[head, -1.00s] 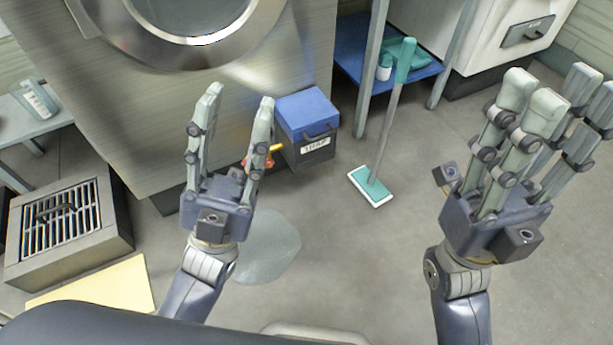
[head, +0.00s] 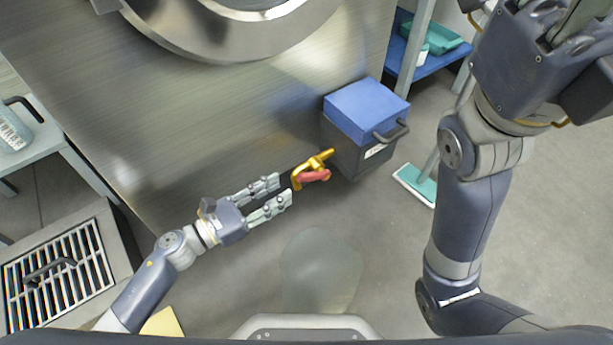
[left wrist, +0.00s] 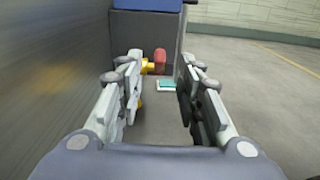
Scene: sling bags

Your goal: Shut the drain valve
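The drain valve is a brass fitting (head: 310,166) with a red handle (head: 313,176), low on the front of the steel machine (head: 240,120). My left gripper (head: 284,190) is open and empty just left of the valve, its fingers pointing at it. In the left wrist view the red handle (left wrist: 160,61) and brass part (left wrist: 148,67) show ahead, between and beyond the open fingers (left wrist: 160,85). My right gripper (head: 560,30) is raised at the upper right, close to the camera and cut off by the frame, so its fingers cannot be judged.
A dark box with a blue lid (head: 366,110) stands right beside the valve. A puddle (head: 320,270) lies on the floor below it. A floor grate (head: 60,270) is at the lower left. A teal mop head (head: 416,184) lies to the right.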

